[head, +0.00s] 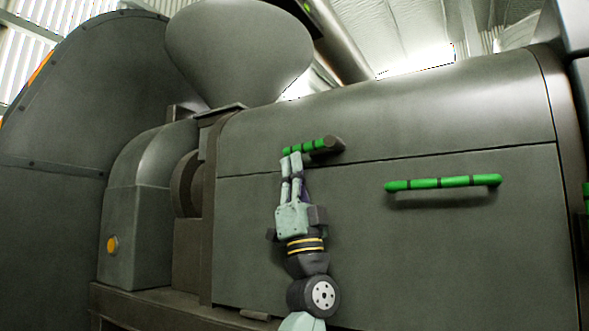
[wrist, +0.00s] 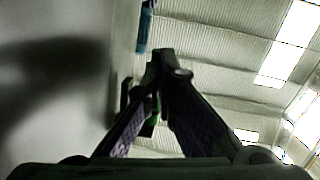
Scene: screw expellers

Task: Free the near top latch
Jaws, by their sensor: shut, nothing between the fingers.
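The near top latch (head: 305,147) is a green, dark-banded lever on a dark round pivot, on the seam between the machine's upper cover (head: 420,105) and side panel (head: 420,255). It lies nearly level, pointing left from its pivot. My gripper (head: 291,160) is shut and empty, pointing up from below. Its fingertips overlap the left part of the lever in the head view; I cannot tell whether they touch it. In the wrist view my fingers (wrist: 163,60) meet at their tips, and a small green patch shows between them.
A green banded handle bar (head: 443,183) stands out from the side panel on the right. A large hopper (head: 240,50) rises above the left end. A housing (head: 150,210) with an orange button stands at left. The panel around my arm is flat and clear.

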